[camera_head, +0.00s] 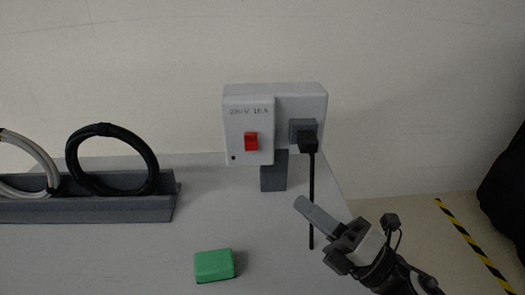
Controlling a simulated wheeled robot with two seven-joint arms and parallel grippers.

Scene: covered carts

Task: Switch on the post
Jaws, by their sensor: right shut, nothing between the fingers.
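The post is a white box (296,101) on a short grey stand (273,176), upright on the white cart top. Its front plate (247,113) reads "230 V 16 A" and carries a red rocker switch (251,141). A small dark dot, seemingly an unlit lamp, is at the plate's lower left. A black plug (308,142) sits in the grey socket to the right, with a black cord hanging down. My right gripper (303,205) is shut and empty, below and right of the switch, apart from the post in the picture. My left gripper is not in view.
A green block (214,265) lies on the cart top (120,250) in front. A grey rack (120,207) at left holds a black cable coil (113,192) and a white one (45,163). Yellow-black tape (470,240) marks the floor at right. A dark object (505,190) stands at the right edge.

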